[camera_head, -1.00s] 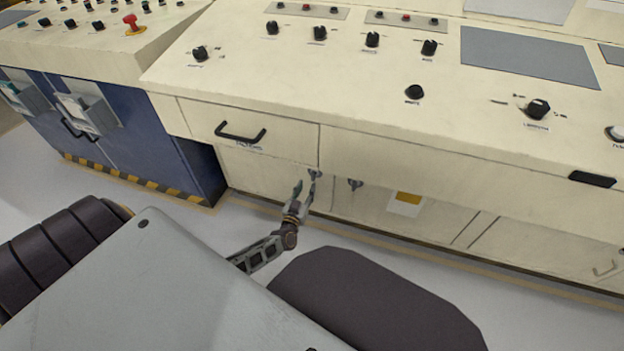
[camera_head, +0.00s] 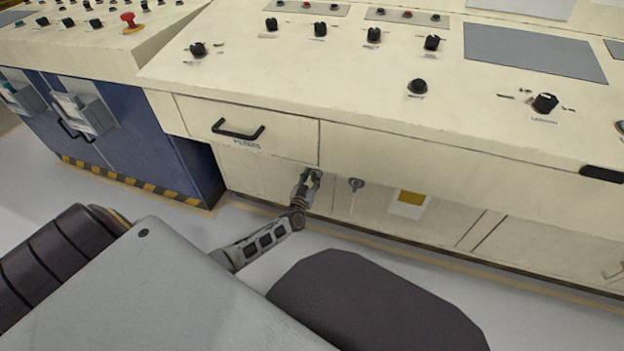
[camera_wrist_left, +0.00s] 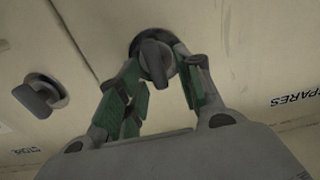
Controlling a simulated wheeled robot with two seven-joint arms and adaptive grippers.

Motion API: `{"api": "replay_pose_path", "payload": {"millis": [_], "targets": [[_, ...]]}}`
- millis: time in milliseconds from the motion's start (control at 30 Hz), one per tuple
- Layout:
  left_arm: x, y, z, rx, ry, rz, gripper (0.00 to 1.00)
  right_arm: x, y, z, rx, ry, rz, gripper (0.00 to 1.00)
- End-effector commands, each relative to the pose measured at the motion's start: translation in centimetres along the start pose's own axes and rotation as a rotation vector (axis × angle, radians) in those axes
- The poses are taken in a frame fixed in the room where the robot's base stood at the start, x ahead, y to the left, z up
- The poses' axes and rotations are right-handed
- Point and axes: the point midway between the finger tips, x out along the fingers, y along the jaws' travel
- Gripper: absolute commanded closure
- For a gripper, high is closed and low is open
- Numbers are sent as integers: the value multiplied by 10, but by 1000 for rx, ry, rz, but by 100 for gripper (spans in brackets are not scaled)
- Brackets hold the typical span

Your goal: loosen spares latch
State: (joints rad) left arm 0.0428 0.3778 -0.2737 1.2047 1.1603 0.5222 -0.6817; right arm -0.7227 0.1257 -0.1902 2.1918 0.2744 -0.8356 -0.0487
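My left gripper (camera_head: 311,175) is at a dark latch knob on the cream cabinet front below the drawer. In the left wrist view the knob (camera_wrist_left: 154,60) stands between the two green-padded fingertips of the left gripper (camera_wrist_left: 158,72). The fingers are apart, one on each side of the knob, with a gap visible between them; I cannot tell whether either touches it. An upside-down SPARES label (camera_wrist_left: 293,101) shows on the panel to the right of the knob. In the head view the gripper mostly hides this knob. My right gripper is not in view.
A second latch (camera_head: 356,184) is just right of the gripper and shows at left in the wrist view (camera_wrist_left: 40,95). The drawer handle (camera_head: 238,130) sits above left. A blue cabinet (camera_head: 150,145) stands left. The console top overhangs the lower doors.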

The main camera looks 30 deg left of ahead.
Motion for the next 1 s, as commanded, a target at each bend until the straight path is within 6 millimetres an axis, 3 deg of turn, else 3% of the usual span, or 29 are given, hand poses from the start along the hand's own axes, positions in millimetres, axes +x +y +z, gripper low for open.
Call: {"api": "replay_pose_path", "payload": {"millis": [267, 533, 1000], "targets": [[0, 0, 0, 0, 0, 0, 64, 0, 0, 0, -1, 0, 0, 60], [0, 0, 0, 0, 0, 0, 99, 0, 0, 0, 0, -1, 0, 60], [0, 0, 0, -35, -1, -1, 100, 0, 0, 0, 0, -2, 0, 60]]}}
